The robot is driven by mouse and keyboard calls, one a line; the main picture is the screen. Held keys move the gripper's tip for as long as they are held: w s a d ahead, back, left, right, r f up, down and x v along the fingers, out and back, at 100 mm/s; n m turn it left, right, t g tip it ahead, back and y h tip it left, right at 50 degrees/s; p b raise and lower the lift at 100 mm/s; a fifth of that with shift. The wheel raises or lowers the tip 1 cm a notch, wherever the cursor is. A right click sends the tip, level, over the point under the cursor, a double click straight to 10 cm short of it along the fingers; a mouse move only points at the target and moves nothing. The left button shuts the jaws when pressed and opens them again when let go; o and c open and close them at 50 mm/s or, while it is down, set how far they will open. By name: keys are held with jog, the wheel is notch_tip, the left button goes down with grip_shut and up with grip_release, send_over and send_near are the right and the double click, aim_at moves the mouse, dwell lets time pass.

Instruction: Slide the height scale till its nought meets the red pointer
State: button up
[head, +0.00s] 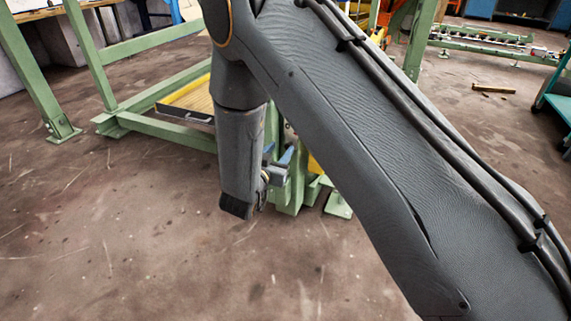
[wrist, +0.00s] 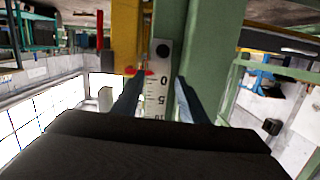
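The height scale (wrist: 158,88) is a pale strip with dark digits 0, 5 and 10 and a black round knob or hole near its top end. It lies along a green post in the wrist view. The red pointer (wrist: 149,72) is a small red tip at the scale's left edge; the nought sits slightly below its level in the picture. My gripper (wrist: 159,78) has its two blue-grey fingers apart, one on each side of the scale. Green shows between the right finger and the scale; left contact is unclear. In the head view my gripper (head: 279,160) is partly behind my arm.
A yellow upright (wrist: 126,35) stands left of the scale, and a green post (wrist: 212,50) rises close on the right. In the head view, green frame beams (head: 160,130) and a yellow-edged tray (head: 190,100) lie behind my arm. The floor at front left is clear.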

jog(key=t+h+b, duration=0.1)
jog(key=h+b, duration=0.1)
jog(key=b, duration=0.1)
send_near(288, 147)
jog(key=shift+b+x, duration=1.2)
jog(key=shift+x, duration=2.7)
grip_shut()
